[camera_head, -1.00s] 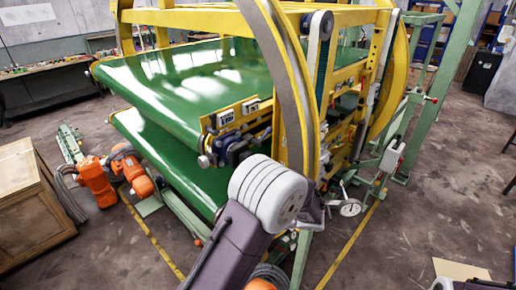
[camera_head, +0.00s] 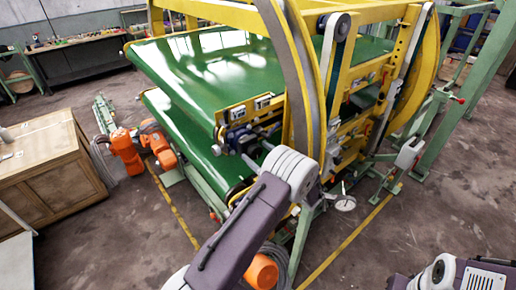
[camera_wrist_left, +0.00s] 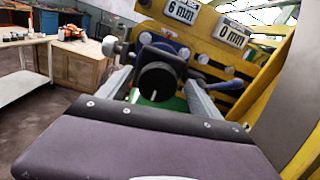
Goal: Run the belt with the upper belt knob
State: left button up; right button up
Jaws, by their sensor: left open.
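In the left wrist view a round black knob (camera_wrist_left: 156,84) with a white mark faces the camera, in front of a dark blue bracket below two displays. My left gripper (camera_wrist_left: 160,95) is open, with one grey finger on each side of the knob. I cannot tell whether the fingers touch it. In the head view the upper green belt (camera_head: 200,75) runs on a yellow frame. My left arm reaches to its near corner, and its pale wrist hides much of the gripper there. My right gripper is not in view; only part of that arm shows at lower right.
The displays read 6 mm (camera_wrist_left: 180,11) and 0 mm (camera_wrist_left: 232,34). A curved yellow-grey ring (camera_head: 296,75) stands close to the right of my left wrist. Orange motors (camera_head: 127,152) and a wooden cabinet (camera_head: 45,170) are at left.

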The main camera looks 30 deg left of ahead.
pick_arm(q)
jog(key=shift+a+f, duration=0.2)
jog(key=shift+a, duration=0.35)
jog(key=shift+c, duration=0.3)
jog(key=shift+w+d, duration=0.1)
jog(key=c, duration=1.3)
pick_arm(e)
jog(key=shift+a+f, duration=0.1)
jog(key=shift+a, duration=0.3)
